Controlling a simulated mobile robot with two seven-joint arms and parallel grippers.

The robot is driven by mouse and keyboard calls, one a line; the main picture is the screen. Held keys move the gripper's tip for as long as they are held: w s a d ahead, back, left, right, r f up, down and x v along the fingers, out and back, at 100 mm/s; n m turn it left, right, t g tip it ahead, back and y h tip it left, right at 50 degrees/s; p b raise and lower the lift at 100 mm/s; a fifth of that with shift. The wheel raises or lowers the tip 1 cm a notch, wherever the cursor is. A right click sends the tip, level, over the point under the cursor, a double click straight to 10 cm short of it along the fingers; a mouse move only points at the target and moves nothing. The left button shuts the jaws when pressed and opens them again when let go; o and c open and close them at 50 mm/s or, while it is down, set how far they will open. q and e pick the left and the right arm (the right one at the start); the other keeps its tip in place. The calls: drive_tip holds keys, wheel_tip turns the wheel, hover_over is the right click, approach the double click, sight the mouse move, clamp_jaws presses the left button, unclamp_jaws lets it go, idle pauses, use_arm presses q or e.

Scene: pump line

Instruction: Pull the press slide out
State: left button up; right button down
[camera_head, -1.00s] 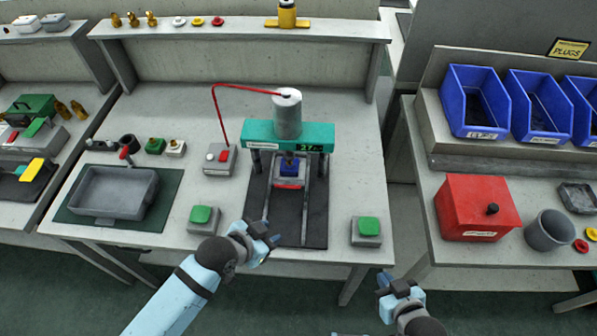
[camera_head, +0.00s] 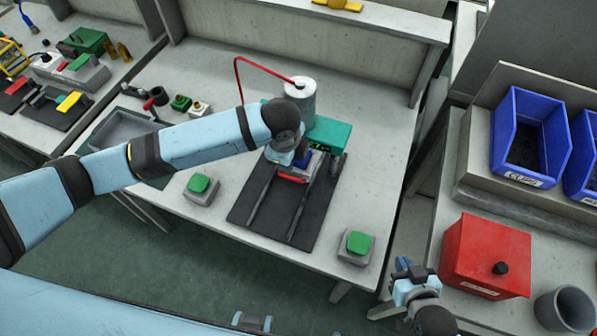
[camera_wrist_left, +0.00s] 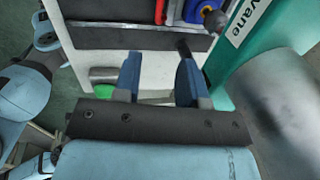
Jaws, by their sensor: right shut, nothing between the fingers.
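The press has a teal head (camera_head: 330,136) and a grey cylinder (camera_head: 301,92). Its slide, with a red front edge (camera_head: 293,178) and a blue part on it, sits under the head at the upper end of two rails on a dark mat (camera_head: 264,220). My left arm reaches over from the left, and its wrist covers part of the press. My left gripper (camera_wrist_left: 158,76) is open in the left wrist view, with nothing between its fingers. The slide's red and blue parts (camera_wrist_left: 180,11) and a dark knob (camera_wrist_left: 213,22) show beyond it. My right gripper (camera_head: 405,270) is shut and empty, right of the bench.
Green buttons stand on both sides of the mat, left (camera_head: 199,183) and right (camera_head: 358,242). A red cable (camera_head: 240,72) arches behind my left wrist. A grey tray (camera_head: 112,133) lies at the left. A red box (camera_head: 487,253) and blue bins (camera_head: 530,135) are at the right.

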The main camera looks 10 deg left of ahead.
sight(294, 178)
use_arm(q)
drive_tip(key=f, duration=0.4)
drive_tip(key=w+f, duration=0.1)
drive_tip(key=f, duration=0.4)
drive_tip(key=w+f+p, duration=0.1)
drive_tip(key=f, duration=0.3)
drive_tip(key=shift+w+d+f, duration=0.15)
drive_tip(key=shift+d, duration=0.05)
drive_tip(key=shift+c, duration=0.2)
clamp_jaws()
